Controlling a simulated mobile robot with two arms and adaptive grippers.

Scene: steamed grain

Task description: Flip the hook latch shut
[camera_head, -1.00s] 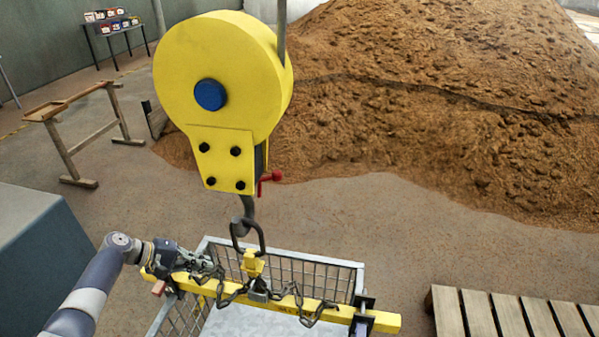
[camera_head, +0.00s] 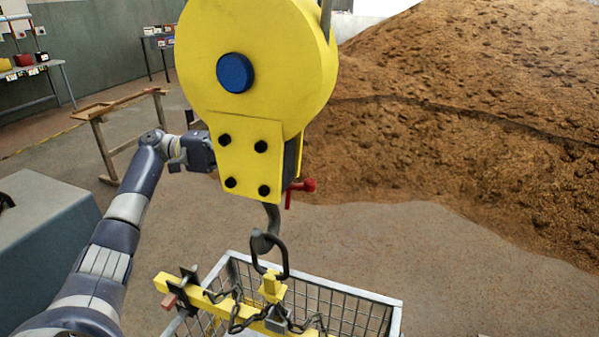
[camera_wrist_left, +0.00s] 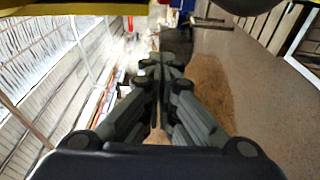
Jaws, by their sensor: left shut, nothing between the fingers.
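A large yellow hoist block (camera_head: 257,75) hangs in the head view, with a blue round cap on its face. A grey hook (camera_head: 266,228) hangs below it, passing through a dark oval ring (camera_head: 281,258). A small red lever (camera_head: 302,187) sticks out at the block's lower right. A separate latch across the hook's mouth is too small to make out. My left wrist reaches to the block's left edge in the head view; its fingers are hidden there. In the left wrist view my left gripper (camera_wrist_left: 160,60) is shut and empty. My right gripper is not in view.
A yellow lifting beam (camera_head: 212,303) with chains hangs from the ring above a wire-mesh cage (camera_head: 340,302). A grey box (camera_head: 45,235) stands at left, a wooden trestle (camera_head: 105,140) behind it. A brown grain heap (camera_head: 470,130) fills the right; floor before it is clear.

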